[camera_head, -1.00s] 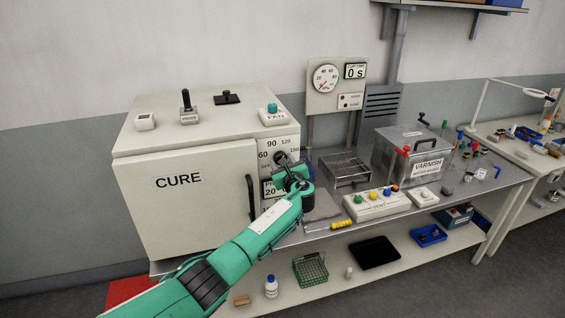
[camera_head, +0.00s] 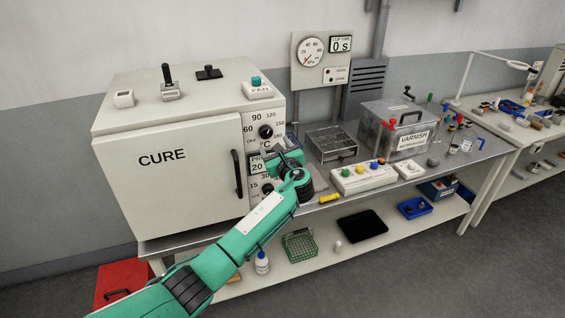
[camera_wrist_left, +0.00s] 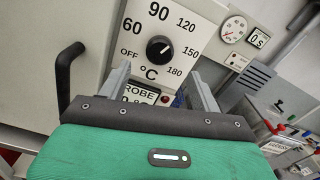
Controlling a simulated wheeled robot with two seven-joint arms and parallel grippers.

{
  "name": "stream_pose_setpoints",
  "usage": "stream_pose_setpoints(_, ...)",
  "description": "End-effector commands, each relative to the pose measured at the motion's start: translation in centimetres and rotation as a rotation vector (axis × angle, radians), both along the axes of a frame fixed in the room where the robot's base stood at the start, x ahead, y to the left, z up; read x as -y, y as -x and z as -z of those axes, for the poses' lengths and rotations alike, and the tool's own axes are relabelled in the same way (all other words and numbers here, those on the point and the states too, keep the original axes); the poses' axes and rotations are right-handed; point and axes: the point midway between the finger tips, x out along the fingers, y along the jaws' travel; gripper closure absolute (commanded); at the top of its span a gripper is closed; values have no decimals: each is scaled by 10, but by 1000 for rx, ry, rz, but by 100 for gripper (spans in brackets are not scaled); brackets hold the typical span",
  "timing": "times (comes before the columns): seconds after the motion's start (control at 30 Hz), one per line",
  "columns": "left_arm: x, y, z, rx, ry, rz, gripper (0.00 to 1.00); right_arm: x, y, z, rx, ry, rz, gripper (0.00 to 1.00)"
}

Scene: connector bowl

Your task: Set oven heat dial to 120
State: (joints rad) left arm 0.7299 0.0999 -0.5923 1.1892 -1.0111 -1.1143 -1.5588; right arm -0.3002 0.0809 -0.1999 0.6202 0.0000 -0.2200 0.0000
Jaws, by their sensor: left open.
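The oven heat dial (camera_head: 265,131) is a black round knob on the control panel right of the CURE oven door. In the left wrist view the dial (camera_wrist_left: 159,49) sits inside a ring of marks from OFF through 60, 90, 120 and 150 to 180. A small white mark shows on its upper right side, roughly toward 120 to 150; I cannot tell exactly. My left gripper (camera_head: 282,158) is open and empty, in front of the panel just below the dial. In the wrist view its fingers (camera_wrist_left: 158,88) stand apart below the dial, not touching it.
The oven door handle (camera_wrist_left: 66,75) stands out left of the panel. A PROBE display (camera_wrist_left: 139,94) sits below the dial. A wire rack (camera_head: 331,143), a button box (camera_head: 363,178) and a VARNISH tank (camera_head: 397,130) stand on the bench to the right.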

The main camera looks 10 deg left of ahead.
Motion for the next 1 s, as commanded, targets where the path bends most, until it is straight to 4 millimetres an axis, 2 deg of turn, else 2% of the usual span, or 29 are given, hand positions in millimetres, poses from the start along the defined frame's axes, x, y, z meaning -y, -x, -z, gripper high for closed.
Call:
stream_pose_setpoints(0.2, 21, 31, 4, 0, 3, 2, 36, 0, 0, 16, 0, 0, 0, 57)
stream_pose_setpoints(0.4, 34, 49, 3, -1, 1, 1, 36, 0, 0, 22, 0, 0, 0, 57)
stream_pose_setpoints(0.83, 36, 54, 1, -2, 2, 1, 36, 0, 0, 22, 0, 0, 0, 57)
stream_pose_setpoints(0.93, 35, 53, 17, -16, 23, 6, 36, -1, 0, 23, 0, -1, 0, 57)
stream_pose_setpoints(1.0, 33, 54, 45, -40, 67, 18, 36, -1, 0, 25, 0, -1, 0, 57)
